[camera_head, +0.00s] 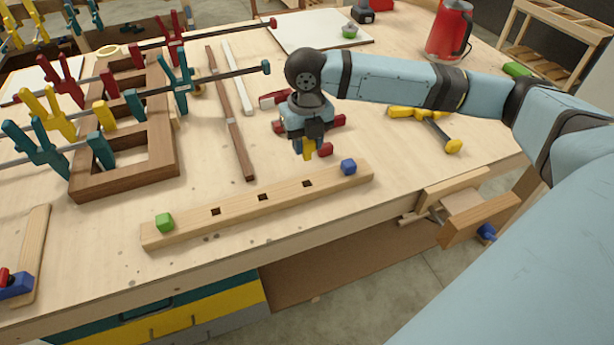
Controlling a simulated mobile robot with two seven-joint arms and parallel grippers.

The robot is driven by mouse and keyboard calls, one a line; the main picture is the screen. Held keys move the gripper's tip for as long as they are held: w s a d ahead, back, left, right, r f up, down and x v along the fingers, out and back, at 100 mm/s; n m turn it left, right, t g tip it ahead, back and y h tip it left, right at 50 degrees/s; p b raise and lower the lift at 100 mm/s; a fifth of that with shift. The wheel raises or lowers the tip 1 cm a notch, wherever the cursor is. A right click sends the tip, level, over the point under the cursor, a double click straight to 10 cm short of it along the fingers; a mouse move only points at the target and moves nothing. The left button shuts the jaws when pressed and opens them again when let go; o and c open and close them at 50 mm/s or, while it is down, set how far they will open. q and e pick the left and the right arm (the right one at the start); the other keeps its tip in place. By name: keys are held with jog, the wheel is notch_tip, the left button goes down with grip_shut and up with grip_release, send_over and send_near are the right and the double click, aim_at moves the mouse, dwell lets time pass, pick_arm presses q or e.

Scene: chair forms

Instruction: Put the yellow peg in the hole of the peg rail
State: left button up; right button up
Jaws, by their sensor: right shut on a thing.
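The peg rail (262,203) is a long pale wooden bar lying near the table's front edge. The fingers partly hide the peg. My left gripper is not in view.
A dark wooden frame with several clamps (130,165) stands at the left. A brown strip (232,130) lies behind the rail. A vise (480,220) juts from the front edge.

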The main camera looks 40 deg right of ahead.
aim_at(307, 177)
notch_tip(307, 177, down, 11)
dwell(0.4)
jog(key=shift+f, duration=0.1)
jog(key=o, duration=0.9)
notch_tip(307, 177, up, 12)
jog(key=shift+r, duration=0.15)
dwell(0.3)
